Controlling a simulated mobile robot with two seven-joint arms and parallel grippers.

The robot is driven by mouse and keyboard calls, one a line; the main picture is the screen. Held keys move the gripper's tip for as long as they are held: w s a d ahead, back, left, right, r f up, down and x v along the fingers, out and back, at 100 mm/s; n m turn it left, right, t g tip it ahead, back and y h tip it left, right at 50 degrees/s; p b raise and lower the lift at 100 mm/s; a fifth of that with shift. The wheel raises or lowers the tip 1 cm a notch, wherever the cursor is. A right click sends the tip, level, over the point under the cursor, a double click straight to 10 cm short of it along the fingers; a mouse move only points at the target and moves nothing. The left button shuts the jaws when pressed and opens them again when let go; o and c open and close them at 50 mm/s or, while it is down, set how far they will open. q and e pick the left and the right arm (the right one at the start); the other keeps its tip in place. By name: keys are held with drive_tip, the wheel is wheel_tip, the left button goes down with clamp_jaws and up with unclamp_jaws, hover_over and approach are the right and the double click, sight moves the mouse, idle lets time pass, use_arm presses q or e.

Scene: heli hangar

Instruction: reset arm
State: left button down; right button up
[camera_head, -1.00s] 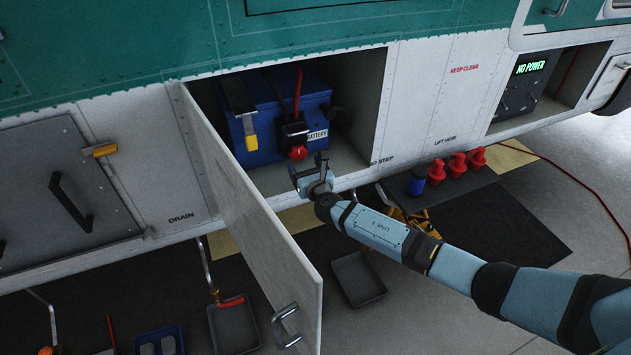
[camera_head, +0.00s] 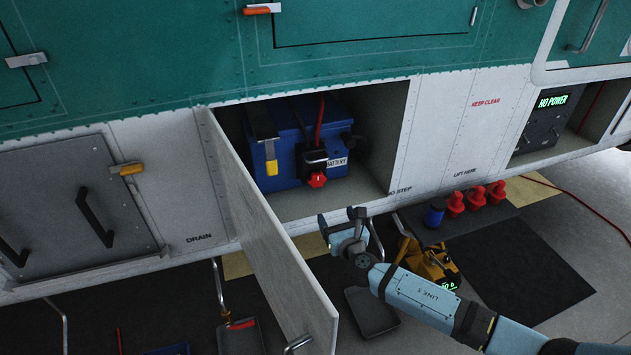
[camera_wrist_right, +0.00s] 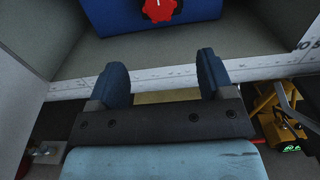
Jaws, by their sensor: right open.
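My right gripper (camera_head: 372,230) is open and empty, just outside and below the sill of the open battery bay. In the right wrist view its two fingers (camera_wrist_right: 160,80) stand wide apart with nothing between them. The blue battery (camera_head: 285,160) sits inside the bay, with a red knob (camera_head: 317,180) on its front; the knob also shows at the top of the right wrist view (camera_wrist_right: 160,9). The gripper is apart from the battery and the knob. My left gripper is not in view.
The bay door (camera_head: 270,240) hangs open to the left of my right arm. A yellow device (camera_head: 428,262), a grey tray (camera_head: 371,311) and several red plugs (camera_head: 475,198) lie below the hull. A panel (camera_head: 545,123) reads NO POWER. Dark mat (camera_head: 530,275) lies at right.

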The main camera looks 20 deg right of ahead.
drive_tip(key=s+a+f+m+g+p, duration=0.1)
drive_tip(key=s+a+m+g+p, duration=0.1)
drive_tip(key=s+m, duration=0.4)
drive_tip(key=s+a+f+m+g+y+p, duration=0.1)
drive_tip(key=s+f+m+g+p, duration=0.1)
drive_tip(key=s+m, duration=0.4)
drive_tip(key=s+a+f+m+g+p, duration=0.1)
drive_tip(key=s+a+m+p, duration=0.15)
drive_tip(key=s+m, duration=0.35)
drive_tip(key=s+d+r+m+g+p, duration=0.1)
drive_tip(key=s+m+p, duration=0.1)
drive_tip(key=s+m, duration=0.5)
drive_tip(key=s+r+m+g+y+p, duration=0.1)
drive_tip(key=s+r+m+p, duration=0.1)
drive_tip(key=s+m, duration=0.5)
drive_tip(key=shift+s+d+r+m+y, duration=0.15)
drive_tip(key=shift+s+d+m+y, duration=0.2)
drive_tip(key=shift+m, duration=0.45)
